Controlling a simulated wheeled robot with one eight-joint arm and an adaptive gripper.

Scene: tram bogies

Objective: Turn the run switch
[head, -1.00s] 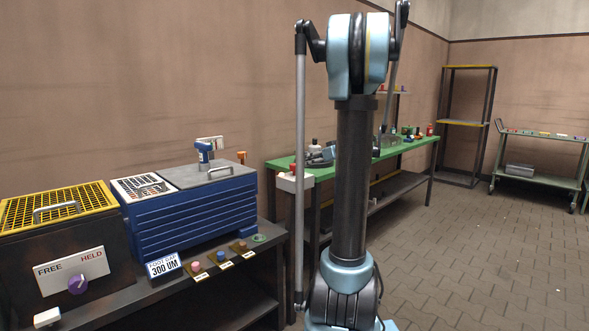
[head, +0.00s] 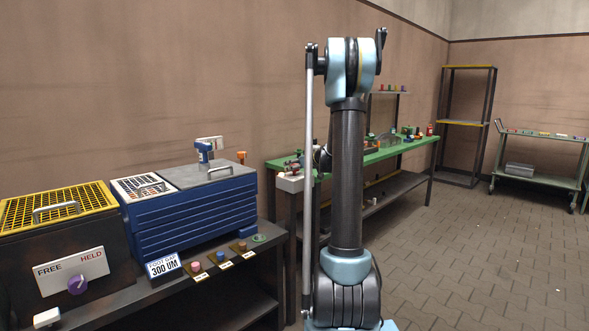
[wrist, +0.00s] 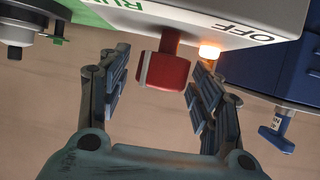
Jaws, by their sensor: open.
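The run switch is a red knob (wrist: 166,70) on a short red stem, on the face of a pale box (wrist: 215,14) in the wrist view. The box carries a green RUN marking and a black OFF marking. My gripper (wrist: 163,62) is open, with one finger on each side of the knob; gaps show on both sides and I see no clear contact. In the head view the white box (head: 290,182) is at the near left end of the green bench (head: 393,152).
A glowing orange lamp (wrist: 210,50) sits beside the right finger. A blue drawer cabinet (head: 195,218) stands left of the white box. A purple FREE/HELD knob (head: 77,284) is far left.

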